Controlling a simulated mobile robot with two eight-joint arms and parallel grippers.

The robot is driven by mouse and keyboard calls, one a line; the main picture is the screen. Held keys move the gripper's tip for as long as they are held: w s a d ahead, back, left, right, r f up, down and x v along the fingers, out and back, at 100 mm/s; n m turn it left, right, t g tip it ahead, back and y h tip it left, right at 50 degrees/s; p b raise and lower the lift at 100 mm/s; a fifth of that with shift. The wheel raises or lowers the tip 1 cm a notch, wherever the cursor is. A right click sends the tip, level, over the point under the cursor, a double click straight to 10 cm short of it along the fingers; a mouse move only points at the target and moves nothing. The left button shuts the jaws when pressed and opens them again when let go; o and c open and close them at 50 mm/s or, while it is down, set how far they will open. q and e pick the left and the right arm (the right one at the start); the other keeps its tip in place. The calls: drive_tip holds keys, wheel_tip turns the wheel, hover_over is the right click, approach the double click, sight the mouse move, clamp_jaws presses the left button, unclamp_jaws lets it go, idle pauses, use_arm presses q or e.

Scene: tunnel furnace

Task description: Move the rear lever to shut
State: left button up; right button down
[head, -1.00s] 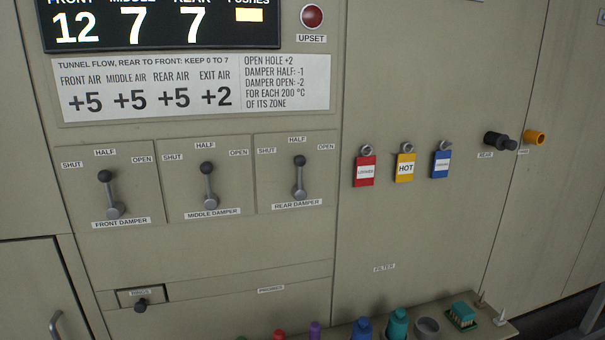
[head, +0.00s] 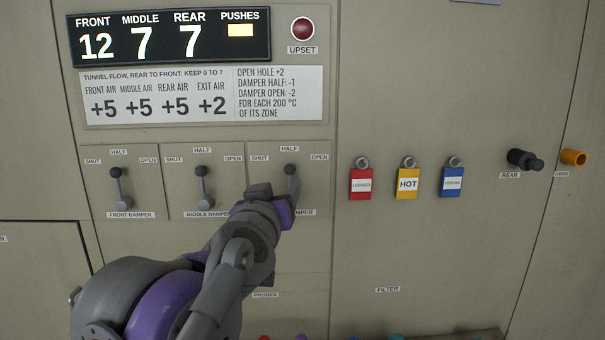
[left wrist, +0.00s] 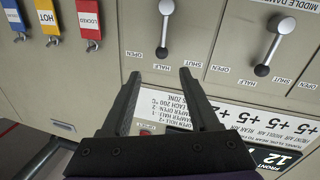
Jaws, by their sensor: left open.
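The rear damper lever has a black knob (head: 290,170) that stands under the HALF mark of its panel, between SHUT on the left and OPEN on the right. My left gripper (head: 288,194) is in front of this panel, hiding the lever's lower part and some of its label. In the left wrist view the rear lever's knob (left wrist: 162,53) appears just beyond the fingertips, in line with the gap between them. There my left gripper (left wrist: 160,74) is open and empty, and contact with the lever cannot be made out. My right gripper is out of view.
The middle damper lever (head: 201,185) and front damper lever (head: 118,187) stand upright to the left. Red (head: 361,184), yellow (head: 408,180) and blue (head: 453,182) tags hang to the right. A black rear knob (head: 525,160) sticks out farther right.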

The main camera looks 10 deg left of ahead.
sight(289, 171)
use_arm(q)
drive_tip(key=w, duration=0.3)
drive_tip(key=w+p, duration=0.1)
drive_tip(key=w, duration=0.3)
drive_tip(key=w+a+p, duration=0.1)
drive_tip(key=w, duration=0.2)
drive_tip(key=shift+w+a, duration=0.1)
drive_tip(key=shift+w, duration=0.25)
clamp_jaws()
idle(0.9)
